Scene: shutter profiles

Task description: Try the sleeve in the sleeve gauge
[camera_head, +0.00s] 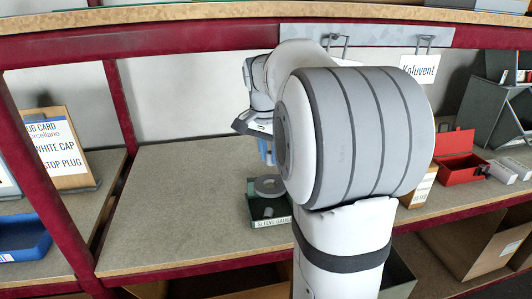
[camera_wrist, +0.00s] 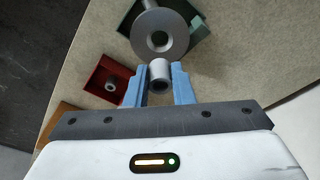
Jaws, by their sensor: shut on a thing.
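My gripper (camera_wrist: 158,88) has blue fingers shut on a short grey sleeve (camera_wrist: 160,73), whose open end faces the wrist camera. The sleeve gauge has a grey ring (camera_wrist: 147,50) with a central hole, and a green base (camera_wrist: 203,27) behind it. In the wrist view the sleeve appears just below the ring's hole; I cannot tell if they touch. In the head view, the gauge's ring (camera_head: 269,185) stands over a labelled green tray (camera_head: 272,222) on the shelf. My gripper (camera_head: 266,152) is just above the ring there; the sleeve cannot be made out.
A red tray (camera_wrist: 96,101) with a small grey part in it lies left of the gauge. A job card stand (camera_head: 67,150) and blue bin (camera_head: 22,238) are at the left. A red box (camera_head: 455,157) is at the right. The shelf left of the gauge is clear.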

